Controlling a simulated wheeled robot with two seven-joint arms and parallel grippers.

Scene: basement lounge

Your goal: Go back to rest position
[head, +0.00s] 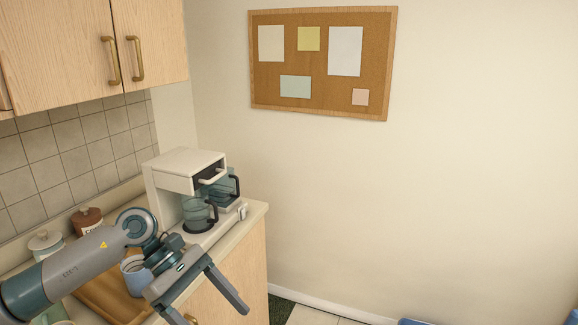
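My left gripper (213,315) reaches in from the lower left and hangs over the front edge of the counter (258,208). Its two fingers are spread apart, with nothing visible between them. A light blue mug (134,279) stands on a wooden tray (97,297) behind the gripper, partly hidden by my arm; I cannot tell how close they are. My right gripper is not in view.
A white coffee maker (181,160) with glass jugs (195,213) stands at the counter's far end. A corkboard (322,100) hangs on the wall.

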